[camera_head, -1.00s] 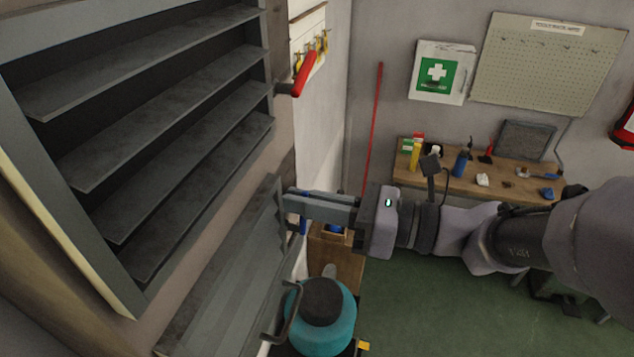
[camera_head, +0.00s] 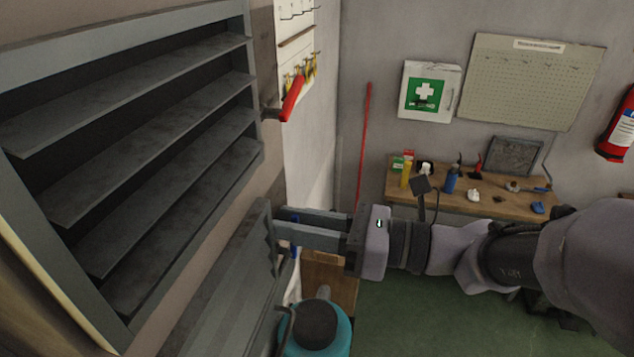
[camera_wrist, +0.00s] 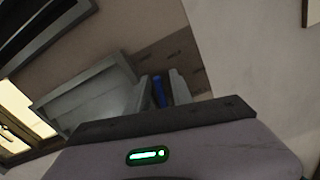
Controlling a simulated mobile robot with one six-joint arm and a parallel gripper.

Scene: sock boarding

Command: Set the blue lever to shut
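The blue lever (camera_wrist: 158,92) shows in the wrist view as a narrow blue bar between the two fingers of my gripper (camera_wrist: 160,90). A thin strip of dark space seems to remain beside it; whether a finger touches it I cannot tell. In the head view, my gripper (camera_head: 277,226) points left, its fingers apart, at the right edge of the lower grey louvre (camera_head: 222,290). A small blue piece of the lever (camera_head: 294,249) shows just below the nearer finger; the rest is hidden. The lower louvre's slats look nearly flat, partly out of frame.
Above is a louvre (camera_head: 130,150) with open slats and a red lever (camera_head: 292,99) at its right. A teal canister (camera_head: 318,338) stands below my gripper. A workbench (camera_head: 480,190) with tools and a first aid box (camera_head: 428,92) are at the back. Green floor is clear between.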

